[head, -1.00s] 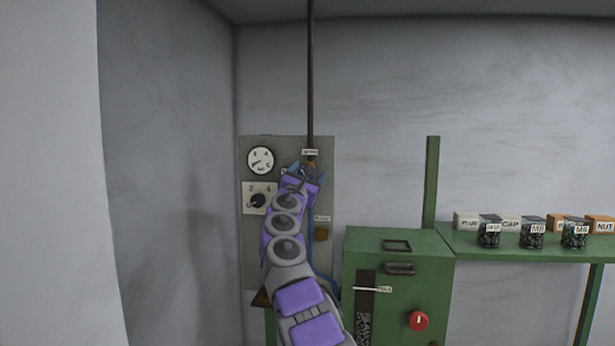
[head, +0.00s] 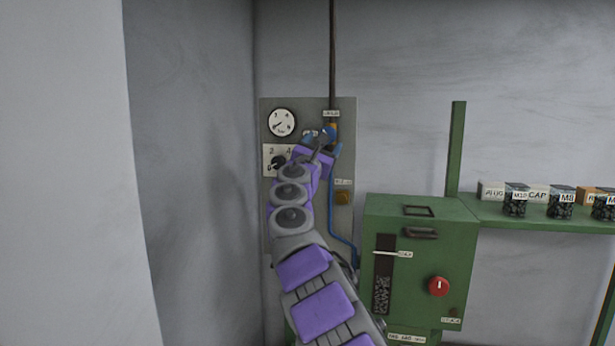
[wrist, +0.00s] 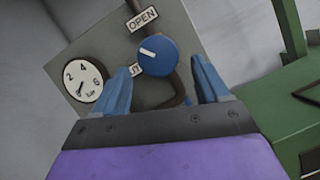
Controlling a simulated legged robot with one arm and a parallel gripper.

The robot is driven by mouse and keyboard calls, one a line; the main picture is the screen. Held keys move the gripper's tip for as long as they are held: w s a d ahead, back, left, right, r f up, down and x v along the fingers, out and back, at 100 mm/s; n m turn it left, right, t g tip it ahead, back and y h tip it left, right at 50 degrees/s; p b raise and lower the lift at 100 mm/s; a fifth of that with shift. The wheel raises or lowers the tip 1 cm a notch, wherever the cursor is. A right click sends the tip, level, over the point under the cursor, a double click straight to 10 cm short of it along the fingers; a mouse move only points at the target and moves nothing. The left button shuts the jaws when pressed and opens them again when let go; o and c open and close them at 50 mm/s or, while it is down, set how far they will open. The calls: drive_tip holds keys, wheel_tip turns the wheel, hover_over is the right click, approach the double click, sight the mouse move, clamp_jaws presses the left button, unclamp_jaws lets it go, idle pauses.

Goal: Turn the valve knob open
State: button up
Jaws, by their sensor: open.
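The valve knob (wrist: 158,57) is a round blue knob with a white pointer mark, on a grey panel under a label reading OPEN (wrist: 142,19). Its pointer line slants to the upper left in the wrist view. A second label beside it is partly covered by the left finger. My gripper (wrist: 166,88) is open, with its blue fingers apart, and the knob shows between and just beyond the fingertips. I cannot tell whether either finger touches it. In the head view my gripper (head: 324,143) is at the panel and the knob (head: 329,133) is partly hidden behind it.
A round gauge (head: 281,122) and a numbered dial (head: 277,161) sit left of my gripper on the panel (head: 347,112). A green cabinet (head: 412,268) with a red knob (head: 438,286) stands to the right. A green shelf (head: 520,213) holds several labelled boxes and jars.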

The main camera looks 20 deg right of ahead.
drive_tip(key=b+v, duration=0.3)
drive_tip(key=v, duration=0.8)
drive_tip(key=shift+b, duration=0.35)
drive_tip(key=shift+a+f, duration=0.1)
drive_tip(key=shift+f, duration=0.05)
